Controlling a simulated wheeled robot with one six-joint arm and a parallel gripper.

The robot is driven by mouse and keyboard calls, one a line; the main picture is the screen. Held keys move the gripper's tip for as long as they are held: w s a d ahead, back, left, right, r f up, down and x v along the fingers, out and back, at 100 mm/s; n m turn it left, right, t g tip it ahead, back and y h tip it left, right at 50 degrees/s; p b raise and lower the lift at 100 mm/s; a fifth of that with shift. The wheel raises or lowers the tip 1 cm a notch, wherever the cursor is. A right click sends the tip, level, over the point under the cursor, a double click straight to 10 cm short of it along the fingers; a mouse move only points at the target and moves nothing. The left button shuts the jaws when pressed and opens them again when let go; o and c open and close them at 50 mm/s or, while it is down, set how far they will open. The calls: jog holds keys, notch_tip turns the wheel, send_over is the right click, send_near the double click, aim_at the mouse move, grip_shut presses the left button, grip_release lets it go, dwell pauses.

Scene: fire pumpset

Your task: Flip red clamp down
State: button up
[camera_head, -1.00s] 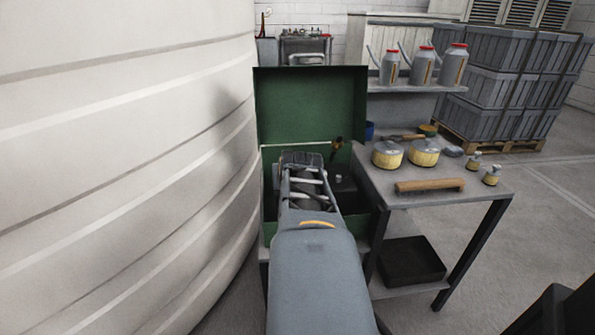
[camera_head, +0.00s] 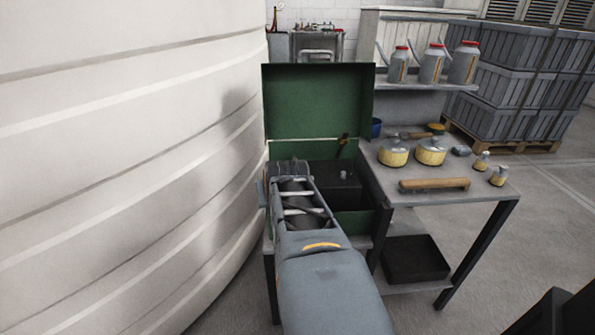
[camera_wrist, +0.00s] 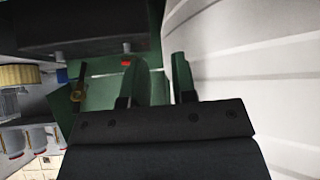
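A small red piece, likely the red clamp (camera_wrist: 126,63), shows in the wrist view beside a grey post on the edge of a black box (camera_wrist: 80,30). In the head view the black box (camera_head: 342,190) sits inside the open green case (camera_head: 318,100); I cannot make out the red piece there, and my arm covers part of the case. My gripper (camera_wrist: 160,62) has two fingers apart with nothing between them. In the wrist view the red piece lies just left of the left finger; I cannot tell if they touch.
A large white ribbed tank (camera_head: 120,170) stands close on the left. A brass valve (camera_head: 343,141) is at the back of the case. The table (camera_head: 480,205) on the right holds yellow tins (camera_head: 430,152) and a wooden roller (camera_head: 434,184).

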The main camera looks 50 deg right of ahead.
jog(key=a+f+n+g+y+b, duration=0.1)
jog(key=a+f+n, duration=0.1)
jog(key=a+f, duration=0.2)
jog(key=a+f+n+y+b, duration=0.1)
jog(key=a+f+n+y, duration=0.1)
jog(key=a+f, duration=0.2)
jog(key=a+f+n+g+y+b, duration=0.1)
jog(key=a+f, duration=0.2)
jog(key=a, duration=0.2)
jog(key=shift+w+f+n+g+y, duration=0.1)
jog(key=shift+f+n+g+y, duration=0.2)
jog(key=shift+f+n, duration=0.1)
grip_shut()
jog(key=s+a+r+n+g+p, duration=0.1)
jog(key=s+a+r+p, duration=0.1)
jog(key=a+p, duration=0.3)
jog(key=shift+a+r, duration=0.9)
jog(key=shift+a, duration=0.25)
